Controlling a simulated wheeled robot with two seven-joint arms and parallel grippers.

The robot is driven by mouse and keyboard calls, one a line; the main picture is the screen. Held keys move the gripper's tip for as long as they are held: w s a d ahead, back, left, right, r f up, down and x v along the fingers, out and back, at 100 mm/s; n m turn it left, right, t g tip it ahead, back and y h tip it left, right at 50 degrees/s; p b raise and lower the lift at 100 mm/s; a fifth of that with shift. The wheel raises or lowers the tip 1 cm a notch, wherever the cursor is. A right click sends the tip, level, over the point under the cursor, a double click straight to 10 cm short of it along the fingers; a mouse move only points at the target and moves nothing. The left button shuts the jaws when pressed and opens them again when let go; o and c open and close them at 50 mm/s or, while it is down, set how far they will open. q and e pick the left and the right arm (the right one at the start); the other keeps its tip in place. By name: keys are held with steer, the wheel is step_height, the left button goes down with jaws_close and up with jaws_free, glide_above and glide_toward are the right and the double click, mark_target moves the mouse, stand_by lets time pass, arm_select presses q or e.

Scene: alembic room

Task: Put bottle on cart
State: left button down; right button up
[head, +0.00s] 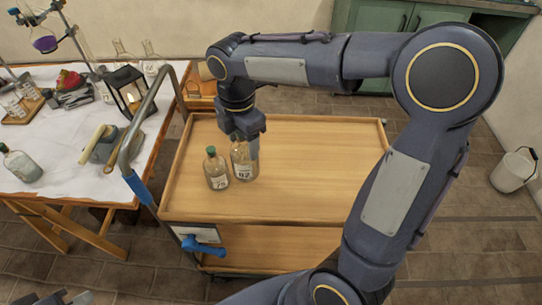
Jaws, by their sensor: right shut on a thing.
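The cart (330,150) has a wooden top with a raised rim and a blue-gripped metal handle at its left end. My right gripper (243,147) points down over the left part of the cart top. It is shut on a glass bottle (244,173) with a label that seems to read 82. The gripper hides the bottle's upper part. The bottle looks upright, with its base at or just above the cart top. Another bottle (217,170) with a green cap stands upright just left of it. My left gripper (65,298) shows only partly at the bottom left corner.
The cart top's middle and right are clear. A white bucket (513,170) stands on the floor at right.

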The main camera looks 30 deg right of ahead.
steer(key=d+f, duration=0.6)
steer(key=f, duration=0.3)
steer(key=shift+s+d+f+b, duration=0.3)
steer(key=shift+s+d+f, duration=0.05)
steer(key=shift+f, duration=0.05)
steer(key=shift+f, duration=0.15)
steer(key=o, duration=1.7)
